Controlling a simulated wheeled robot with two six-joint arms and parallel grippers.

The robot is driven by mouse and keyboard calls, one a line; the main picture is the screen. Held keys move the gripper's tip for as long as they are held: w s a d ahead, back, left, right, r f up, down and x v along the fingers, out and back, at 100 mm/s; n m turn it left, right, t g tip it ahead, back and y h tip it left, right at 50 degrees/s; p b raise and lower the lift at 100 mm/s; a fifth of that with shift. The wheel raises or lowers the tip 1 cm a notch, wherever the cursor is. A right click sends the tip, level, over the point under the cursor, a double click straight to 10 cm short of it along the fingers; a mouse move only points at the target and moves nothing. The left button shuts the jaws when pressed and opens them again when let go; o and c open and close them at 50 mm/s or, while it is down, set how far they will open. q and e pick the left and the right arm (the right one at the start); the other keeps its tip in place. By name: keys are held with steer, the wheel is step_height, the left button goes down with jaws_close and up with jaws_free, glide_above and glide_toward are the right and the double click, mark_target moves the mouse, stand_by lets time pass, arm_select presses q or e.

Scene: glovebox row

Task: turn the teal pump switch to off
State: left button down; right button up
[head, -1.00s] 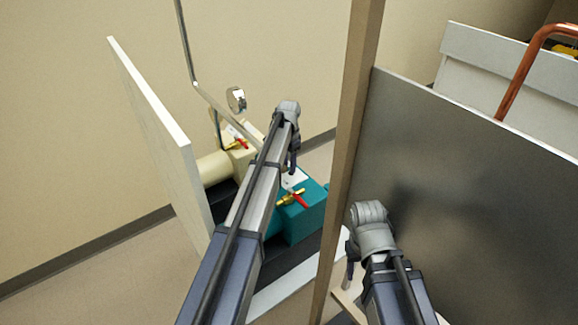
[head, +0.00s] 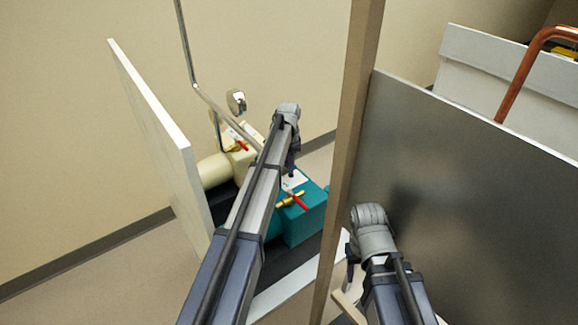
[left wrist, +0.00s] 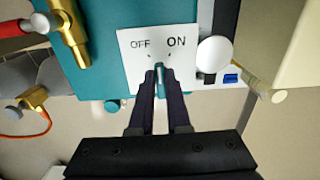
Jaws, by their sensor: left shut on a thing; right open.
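The teal pump (head: 305,222) stands on the floor-level shelf between two panels in the head view. Its white label plate (head: 299,180) also shows in the left wrist view (left wrist: 128,60), with OFF on the left and ON on the right. The small switch lever (left wrist: 159,72) stands out from the plate below and between these words. My left gripper (left wrist: 159,82) is shut on this lever, one dark finger on each side. It also shows in the head view (head: 291,170), above the plate. The lever's exact tilt is hard to tell. My right gripper (head: 350,274) is open, beside the wooden post.
A brass valve with a red handle (head: 292,200) sits on the teal pump close to my left gripper. A cream pump (head: 214,170) stands behind. A white panel (head: 160,135) is at the left; a wooden post (head: 346,150) and grey panel (head: 470,190) are at the right.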

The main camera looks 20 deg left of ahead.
arm_select(q)
steer(key=shift+s+d+n, duration=0.1)
steer(key=shift+n, duration=1.3)
steer(key=shift+d+n, duration=0.1)
steer(key=shift+n, duration=1.3)
steer(key=c, duration=0.9)
jaws_free()
steer(key=shift+r, duration=0.15)
step_height(320, 180, up, 8)
steer(key=p, duration=0.8)
steer(key=shift+f, duration=0.2)
